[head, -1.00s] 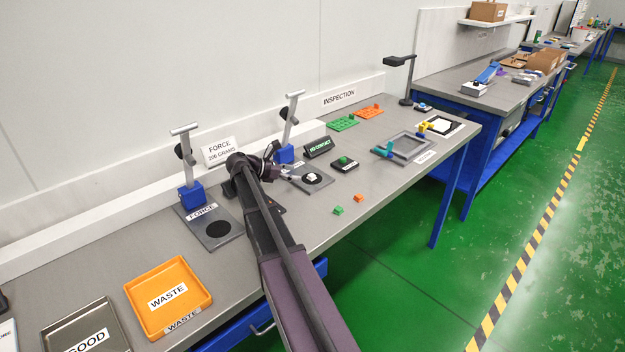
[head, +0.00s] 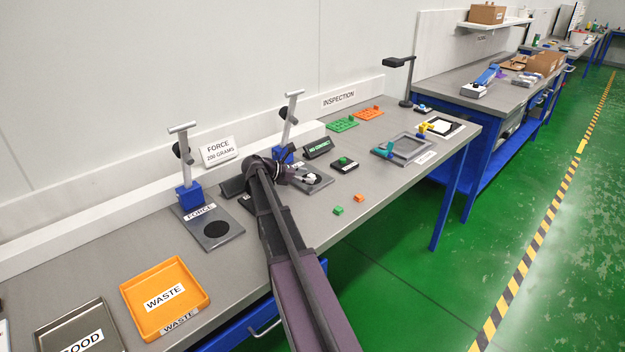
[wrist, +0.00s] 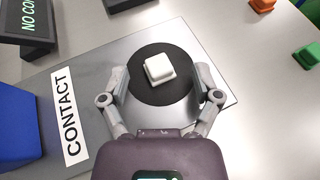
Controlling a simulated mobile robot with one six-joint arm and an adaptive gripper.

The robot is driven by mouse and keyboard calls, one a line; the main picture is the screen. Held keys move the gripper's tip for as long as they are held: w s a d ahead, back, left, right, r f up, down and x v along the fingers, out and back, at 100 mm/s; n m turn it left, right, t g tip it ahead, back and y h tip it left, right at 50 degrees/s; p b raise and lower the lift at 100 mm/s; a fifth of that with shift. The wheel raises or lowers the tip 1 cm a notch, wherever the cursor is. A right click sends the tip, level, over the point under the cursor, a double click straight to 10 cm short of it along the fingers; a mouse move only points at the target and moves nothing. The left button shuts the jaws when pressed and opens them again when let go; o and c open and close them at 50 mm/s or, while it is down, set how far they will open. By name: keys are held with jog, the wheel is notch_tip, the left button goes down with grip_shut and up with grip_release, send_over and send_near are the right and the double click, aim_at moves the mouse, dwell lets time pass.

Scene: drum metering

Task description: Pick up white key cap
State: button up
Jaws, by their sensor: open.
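The white key cap (wrist: 158,69) sits on the round black pad (wrist: 150,96) of the contact station, seen in the wrist view. It also shows small in the head view (head: 311,177). My gripper (wrist: 163,82) is open, with one finger on each side of the key cap and a gap on both sides. Whether the fingers are down at the cap's height I cannot tell. In the head view my gripper (head: 297,178) is at the contact station, partly hidden by my arm.
A "NO CONTACT" display (head: 318,148) stands behind the station. A dark block with a green-topped piece (head: 344,164) is to its right. Small green (head: 338,211) and orange (head: 359,198) caps lie near the table front. An orange WASTE tray (head: 206,303) is at lower left.

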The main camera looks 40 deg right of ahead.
dwell(0.5)
jog(key=c, duration=0.8)
jog(key=shift+c, duration=0.5)
jog(key=shift+r, duration=0.15)
notch_tip(320, 180, up, 3)
jog(key=p, duration=0.3)
jog(key=shift+r+p, duration=0.15)
jog(key=shift+p, duration=0.2)
jog(key=shift+s+d+r, duration=0.15)
jog(key=shift+s+d, duration=0.1)
jog(key=s+d, duration=0.3)
jog(key=d, duration=0.1)
jog(key=s+d+p, duration=0.1)
jog(key=s+d, duration=0.1)
jog(key=d, duration=0.2)
jog(key=s+d+r, duration=0.1)
jog(key=s+d, duration=0.2)
jog(key=d, duration=0.1)
jog(key=shift+s+d, duration=0.35)
